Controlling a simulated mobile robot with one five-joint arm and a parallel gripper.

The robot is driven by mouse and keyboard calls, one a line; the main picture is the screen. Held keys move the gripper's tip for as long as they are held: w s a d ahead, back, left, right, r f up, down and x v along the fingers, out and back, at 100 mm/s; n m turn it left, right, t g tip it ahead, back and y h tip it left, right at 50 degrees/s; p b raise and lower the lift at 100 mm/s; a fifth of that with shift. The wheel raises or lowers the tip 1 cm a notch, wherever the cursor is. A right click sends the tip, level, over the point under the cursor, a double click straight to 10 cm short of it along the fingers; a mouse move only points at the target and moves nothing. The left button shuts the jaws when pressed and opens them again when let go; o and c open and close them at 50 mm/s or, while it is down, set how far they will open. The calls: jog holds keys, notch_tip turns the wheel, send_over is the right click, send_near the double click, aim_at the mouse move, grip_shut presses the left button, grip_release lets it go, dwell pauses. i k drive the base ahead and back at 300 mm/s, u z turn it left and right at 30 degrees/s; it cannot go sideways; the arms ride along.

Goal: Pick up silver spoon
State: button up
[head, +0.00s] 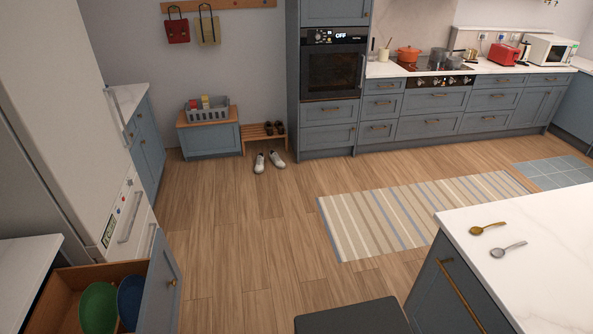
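The silver spoon (508,248) lies on the white island countertop (555,275) at the right of the head view. Its bowl points left and its handle points right and slightly away. A gold-coloured spoon (488,228) lies just behind it, close but apart. My gripper is not in view.
An open drawer (165,285) at bottom left holds a green and a blue dish. A dark grey flat-topped object (352,318) stands beside the island at the bottom. A striped rug (420,215) lies on the wooden floor, which is mostly clear; shoes (268,161) sit near a small rack.

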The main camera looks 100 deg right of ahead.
aim_at(498, 251)
jog(key=z, duration=5.25)
